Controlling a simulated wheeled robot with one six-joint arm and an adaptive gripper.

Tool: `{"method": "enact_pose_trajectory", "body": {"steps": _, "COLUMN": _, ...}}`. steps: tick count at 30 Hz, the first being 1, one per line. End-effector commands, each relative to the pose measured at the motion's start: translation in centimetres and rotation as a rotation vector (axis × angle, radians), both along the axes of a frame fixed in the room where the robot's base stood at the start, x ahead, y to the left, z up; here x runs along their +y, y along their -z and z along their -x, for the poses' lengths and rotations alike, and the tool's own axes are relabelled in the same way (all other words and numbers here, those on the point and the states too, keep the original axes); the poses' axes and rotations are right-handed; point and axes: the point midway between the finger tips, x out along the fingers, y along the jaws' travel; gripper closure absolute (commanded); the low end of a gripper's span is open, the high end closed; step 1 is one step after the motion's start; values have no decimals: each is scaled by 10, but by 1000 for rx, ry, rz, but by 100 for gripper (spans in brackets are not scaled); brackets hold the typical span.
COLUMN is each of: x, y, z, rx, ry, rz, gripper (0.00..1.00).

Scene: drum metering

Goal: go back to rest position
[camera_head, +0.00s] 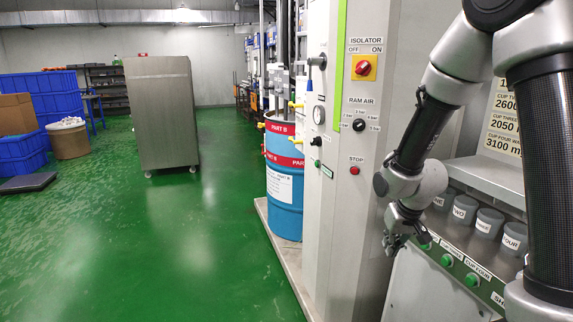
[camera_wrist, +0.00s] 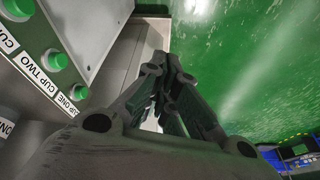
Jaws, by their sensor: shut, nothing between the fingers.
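My gripper (camera_head: 394,243) hangs at the end of my bent arm, in front of the left end of the cup station in the head view. Its fingers are closed together and empty. In the wrist view the closed fingers (camera_wrist: 168,85) point up the picture, over the machine's edge and the green floor. The green cup buttons (camera_wrist: 55,60) lie to the left of the fingers, apart from them. In the head view green buttons (camera_head: 447,260) run along the panel right of my gripper.
Grey cups (camera_head: 464,209) stand on a ledge behind the buttons. The control column (camera_head: 352,130) with a red isolator switch (camera_head: 363,68) stands left of my arm. A blue drum (camera_head: 285,185) stands beyond it. A steel cabinet (camera_head: 162,110) and open green floor (camera_head: 190,240) lie left.

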Motion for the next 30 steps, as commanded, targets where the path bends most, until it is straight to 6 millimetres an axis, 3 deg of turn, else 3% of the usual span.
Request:
{"method": "enact_pose_trajectory", "body": {"steps": 1, "x": -10, "y": -24, "z": 24, "rx": 49, "ry": -11, "rz": 20, "gripper": 100}}
{"method": "enact_pose_trajectory", "body": {"steps": 6, "x": -38, "y": -91, "z": 111, "rx": 202, "ry": -46, "rz": 57, "gripper": 100}}
{"method": "enact_pose_trajectory", "body": {"steps": 9, "x": -49, "y": -125, "z": 156, "rx": 235, "ry": -49, "rz": 57, "gripper": 100}}
{"method": "enact_pose_trajectory", "body": {"steps": 13, "x": -59, "y": -162, "z": 199, "rx": 196, "ry": -26, "rz": 45, "gripper": 100}}
{"method": "enact_pose_trajectory", "body": {"steps": 21, "x": -70, "y": -212, "z": 222, "rx": -42, "ry": 33, "rz": 28, "gripper": 100}}
{"method": "enact_pose_trajectory", "body": {"steps": 30, "x": -73, "y": -220, "z": 225, "rx": -82, "ry": 52, "rz": 27, "gripper": 100}}
